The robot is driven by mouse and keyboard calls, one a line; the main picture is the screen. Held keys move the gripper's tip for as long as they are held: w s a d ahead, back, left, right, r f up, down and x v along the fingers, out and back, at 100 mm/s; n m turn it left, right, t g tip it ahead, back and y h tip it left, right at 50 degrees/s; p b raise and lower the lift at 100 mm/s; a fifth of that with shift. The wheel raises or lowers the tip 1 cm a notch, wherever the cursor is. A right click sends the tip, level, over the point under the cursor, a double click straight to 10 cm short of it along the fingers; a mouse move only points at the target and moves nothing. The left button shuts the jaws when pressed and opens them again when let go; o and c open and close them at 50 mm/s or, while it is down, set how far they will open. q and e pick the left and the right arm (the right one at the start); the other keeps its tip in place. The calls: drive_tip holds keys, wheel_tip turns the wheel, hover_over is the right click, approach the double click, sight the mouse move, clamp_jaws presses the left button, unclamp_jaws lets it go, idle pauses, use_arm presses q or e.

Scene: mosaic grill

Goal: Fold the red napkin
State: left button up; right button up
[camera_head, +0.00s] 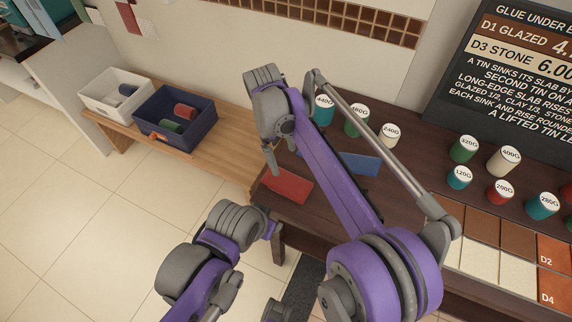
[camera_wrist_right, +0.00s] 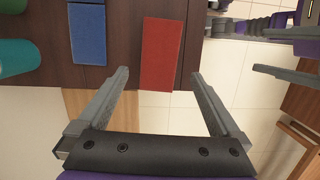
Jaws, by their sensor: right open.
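The red napkin (camera_head: 287,186) lies flat as a rectangle near the left end of the dark brown table in the head view. It also shows in the right wrist view (camera_wrist_right: 162,53), upper middle, close to the table edge. My right gripper (camera_wrist_right: 160,76) is open and empty. Its two fingers point toward the napkin, with the napkin's near end seen between the tips. In the head view my right wrist hangs just behind and left of the napkin.
A blue cloth (camera_head: 360,163) lies right of the napkin, partly behind my right arm. Several labelled tins (camera_head: 357,120) stand farther back. A wooden bench (camera_head: 228,150) on the left bears a white bin (camera_head: 103,104) and a dark blue bin (camera_head: 150,132). Tile samples lie at the right.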

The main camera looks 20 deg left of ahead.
drive_tip(key=r, duration=0.3)
drive_tip(key=shift+a+r, duration=0.4)
drive_tip(key=s+d+r+m+t+y+p, duration=0.2)
drive_tip(key=d+m, duration=0.6)
drive_tip(key=d, duration=1.5)
drive_tip(key=s+d+f+m+t, duration=0.1)
drive_tip(key=s+d+f+m, duration=0.2)
drive_tip(key=s+d, duration=0.4)
drive_tip(key=s+d+f+m+t, duration=0.2)
drive_tip(key=s+d+m, duration=0.4)
drive_tip(key=d, duration=0.4)
drive_tip(key=shift+s+f+t+p, duration=0.35)
drive_tip(key=shift+s+f, duration=0.15)
drive_tip(key=shift+f, duration=0.1)
